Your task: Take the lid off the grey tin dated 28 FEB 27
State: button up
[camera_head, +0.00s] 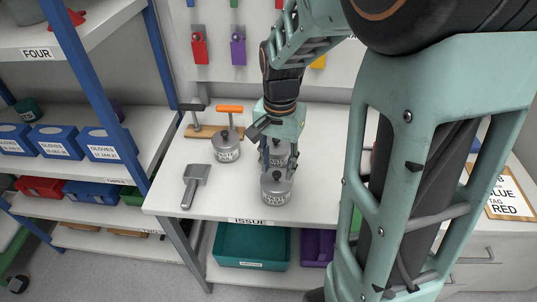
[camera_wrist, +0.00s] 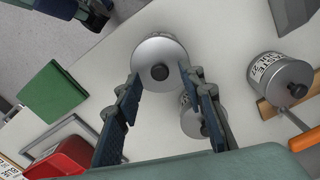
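Three grey lidded tins stand on the white issue table. The front tin (camera_head: 276,190) is just below my gripper (camera_head: 277,168); a second tin (camera_head: 281,149) is partly hidden behind the fingers, and a third tin (camera_head: 226,148) stands to the left. In the wrist view, my gripper (camera_wrist: 159,80) is open, with its fingertips either side of the near edge of a round lid (camera_wrist: 152,48) with a black knob. Another tin (camera_wrist: 188,121) shows between the fingers, and one (camera_wrist: 282,78) is at the right.
A teal bin (camera_head: 251,244) and a purple bin (camera_head: 318,247) sit under the table. Blue-posted shelving stands at the left.

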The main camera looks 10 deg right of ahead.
jog(key=shift+f, duration=0.85)
jog(key=shift+c, duration=0.4)
grip_shut()
jog(key=shift+w+r, duration=0.1)
